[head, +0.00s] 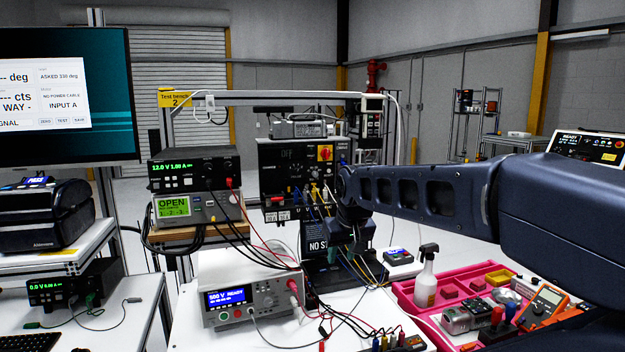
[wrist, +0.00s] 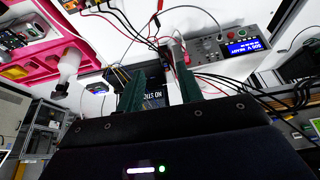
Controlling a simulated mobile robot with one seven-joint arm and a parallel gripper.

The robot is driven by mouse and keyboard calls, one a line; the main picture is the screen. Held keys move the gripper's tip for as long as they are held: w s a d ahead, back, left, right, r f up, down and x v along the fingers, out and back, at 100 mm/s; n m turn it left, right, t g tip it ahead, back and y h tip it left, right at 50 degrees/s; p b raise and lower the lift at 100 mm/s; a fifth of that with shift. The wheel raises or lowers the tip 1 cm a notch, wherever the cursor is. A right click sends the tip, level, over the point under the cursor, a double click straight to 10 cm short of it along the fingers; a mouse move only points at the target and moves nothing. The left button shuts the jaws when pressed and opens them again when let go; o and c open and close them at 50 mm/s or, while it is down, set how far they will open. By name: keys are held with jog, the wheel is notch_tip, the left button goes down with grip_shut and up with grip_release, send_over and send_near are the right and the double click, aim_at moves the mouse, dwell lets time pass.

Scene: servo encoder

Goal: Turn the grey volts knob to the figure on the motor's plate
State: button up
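A bench tester (head: 250,300), its blue display reading "500 V READY", stands on the white bench left of my gripper. A grey round knob (head: 264,289) is on its front; its label is too small to read. In the wrist view the tester (wrist: 235,45) is at the upper right. A dark power supply (head: 195,172) shows 12.0 V 1.00 A, its knobs too small to tell apart. A grey metal part, possibly the motor (head: 456,319), lies in the pink tray; I see no legible plate. My gripper (head: 348,251) is open, its green fingers apart and empty in the wrist view (wrist: 160,84).
A black "NO ST..." sign (head: 316,246) is close to my gripper. Many loose leads cross the bench. A black control panel (head: 290,175) stands behind.

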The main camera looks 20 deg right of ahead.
jog(key=shift+o, duration=0.2)
jog(key=shift+o, duration=0.6)
jog(key=shift+w+r, duration=0.1)
jog(key=shift+w, duration=0.05)
jog(key=n+t+h, duration=0.1)
jog(key=t, duration=0.8)
send_near(316, 174)
jog(key=shift+x, duration=2.7)
jog(key=shift+x, duration=1.3)
jog(key=shift+a, duration=0.1)
grip_shut()
